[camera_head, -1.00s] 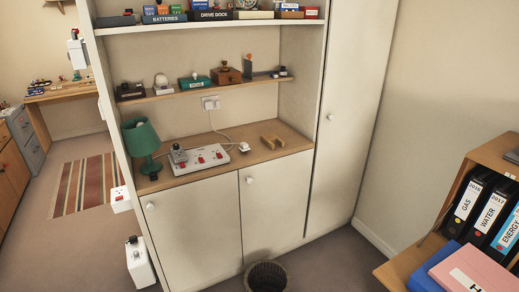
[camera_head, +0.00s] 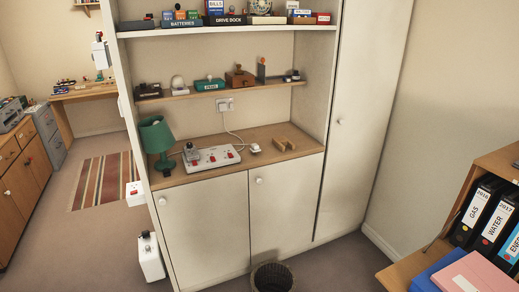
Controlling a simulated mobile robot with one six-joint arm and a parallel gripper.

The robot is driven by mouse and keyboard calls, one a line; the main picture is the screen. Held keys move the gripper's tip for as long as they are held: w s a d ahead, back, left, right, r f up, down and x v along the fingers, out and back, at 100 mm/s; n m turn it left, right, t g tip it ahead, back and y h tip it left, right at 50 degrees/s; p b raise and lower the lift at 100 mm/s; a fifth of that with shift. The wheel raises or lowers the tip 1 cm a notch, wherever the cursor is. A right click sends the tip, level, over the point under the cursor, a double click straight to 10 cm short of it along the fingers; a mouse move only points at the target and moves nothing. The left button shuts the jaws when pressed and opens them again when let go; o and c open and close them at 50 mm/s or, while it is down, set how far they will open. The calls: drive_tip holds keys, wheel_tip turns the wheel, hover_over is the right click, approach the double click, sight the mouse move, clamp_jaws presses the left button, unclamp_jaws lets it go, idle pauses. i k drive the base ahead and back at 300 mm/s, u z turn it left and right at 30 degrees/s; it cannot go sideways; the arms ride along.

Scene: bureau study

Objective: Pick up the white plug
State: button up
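A small white plug (camera_head: 255,148) lies on the wooden counter (camera_head: 195,172) of the built-in cupboard, just right of a white power strip (camera_head: 212,158) with red switches. A thin white cable runs from near the plug up to the wall socket (camera_head: 225,104). At this size I cannot tell which way the plug's pins face. My gripper is not in view.
A green lamp (camera_head: 157,138) stands left of the strip, and a wooden block (camera_head: 285,144) lies right of the plug. A shelf (camera_head: 220,90) with small items is above. A wicker bin (camera_head: 272,277) stands on the floor in front. Folders (camera_head: 490,212) fill the right side.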

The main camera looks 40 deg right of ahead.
sight(255, 148)
drive_tip(key=u, duration=0.1)
drive_tip(key=i, duration=0.95)
drive_tip(key=z, duration=0.1)
